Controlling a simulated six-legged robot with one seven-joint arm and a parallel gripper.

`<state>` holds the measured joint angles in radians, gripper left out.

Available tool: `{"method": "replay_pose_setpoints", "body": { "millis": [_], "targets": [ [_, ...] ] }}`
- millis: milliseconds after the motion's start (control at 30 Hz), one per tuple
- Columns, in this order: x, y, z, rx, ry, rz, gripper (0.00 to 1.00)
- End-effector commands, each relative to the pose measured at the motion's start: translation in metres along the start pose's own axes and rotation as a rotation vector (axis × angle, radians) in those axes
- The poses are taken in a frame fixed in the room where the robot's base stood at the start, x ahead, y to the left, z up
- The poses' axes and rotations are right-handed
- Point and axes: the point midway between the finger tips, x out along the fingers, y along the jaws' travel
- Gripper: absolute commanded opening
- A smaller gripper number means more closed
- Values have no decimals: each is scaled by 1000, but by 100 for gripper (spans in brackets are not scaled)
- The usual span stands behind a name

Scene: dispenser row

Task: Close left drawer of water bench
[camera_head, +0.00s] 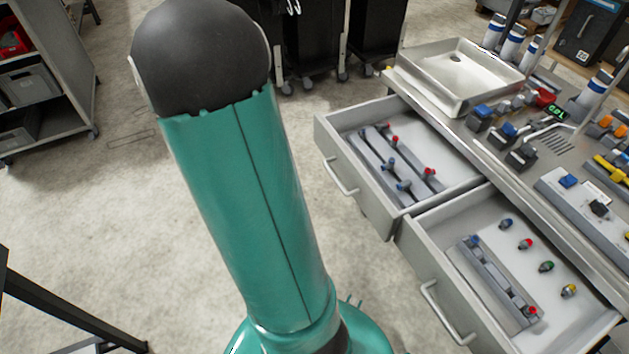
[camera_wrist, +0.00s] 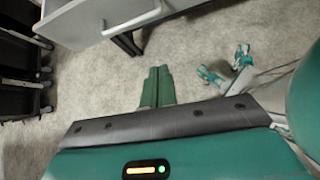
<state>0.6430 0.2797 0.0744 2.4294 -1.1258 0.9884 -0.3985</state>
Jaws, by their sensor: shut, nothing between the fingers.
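The water bench (camera_head: 535,185) stands at the right of the head view. Its left drawer (camera_head: 372,205) is pulled well out, with a bar handle (camera_head: 340,177) on its front and valve-like fittings inside. The right drawer (camera_head: 414,258) of the bench is pulled out too, with a fitting strip and several coloured knobs in it. In the wrist view, my gripper (camera_wrist: 157,88) has its two green fingers together and empty above the floor. A grey drawer front (camera_wrist: 85,24) with a handle (camera_wrist: 138,20) lies beyond the fingertips, apart from them; which drawer it is I cannot tell.
A metal sink tray (camera_head: 460,75), bottles and small fittings stand on the bench top. A grey shelf (camera_head: 50,110) with bins is at the far left, and black cabinets on casters (camera_head: 315,45) are at the back.

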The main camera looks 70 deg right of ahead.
Motion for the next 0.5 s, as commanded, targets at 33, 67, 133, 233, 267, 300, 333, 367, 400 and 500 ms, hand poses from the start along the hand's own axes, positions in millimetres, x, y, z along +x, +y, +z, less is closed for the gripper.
{"method": "replay_pose_setpoints", "body": {
  "millis": [33, 67, 133, 233, 267, 300, 333, 367, 400, 500],
  "targets": [
    [13, -1, -1, -41, -18, -12, 0],
    [18, 0, -2, -62, -25, -14, 0],
    [25, 0, -2, -94, -37, -15, 0],
    [32, 1, -3, -110, -43, -17, 0],
    [34, 1, -3, -111, -44, -17, 0],
    [38, 1, -3, -110, -44, -18, 0],
    [41, 1, -3, -110, -44, -18, 0],
    [45, 1, -2, -109, -44, -18, 0],
    [52, 1, -2, -108, -43, -20, 0],
    [70, 1, -2, -108, -44, -21, 0]
  ]
}}
